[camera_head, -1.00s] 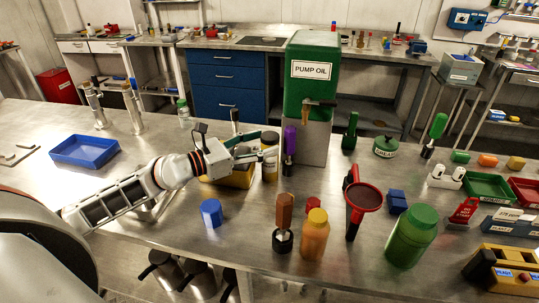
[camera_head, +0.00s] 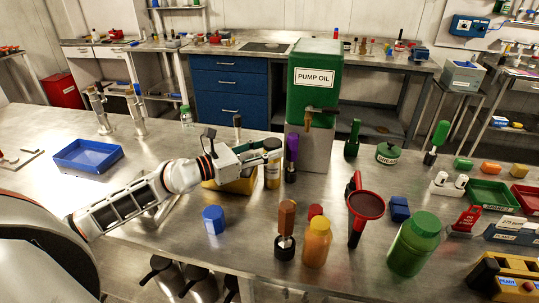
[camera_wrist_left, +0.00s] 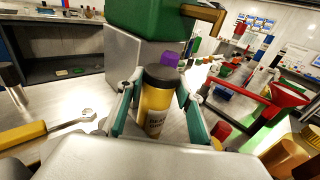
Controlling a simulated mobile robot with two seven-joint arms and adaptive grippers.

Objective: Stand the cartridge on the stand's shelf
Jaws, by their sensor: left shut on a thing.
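The cartridge (camera_head: 272,171) shows in the head view just left of the grey stand (camera_head: 318,150) under the green pump oil tank. In the left wrist view the cartridge (camera_wrist_left: 155,105) sits between the two fingers of the left gripper (camera_wrist_left: 153,112), which is shut on it. Whether its base touches the table is unclear. I cannot clearly make out a shelf on the stand. My right gripper is not in view.
The green PUMP OIL tank (camera_head: 315,80) has a tap above the table. A purple-topped tool (camera_head: 291,158) stands right of the cartridge. A blue tray (camera_head: 88,155), orange bottle (camera_head: 317,243) and red funnel (camera_head: 366,206) stand around.

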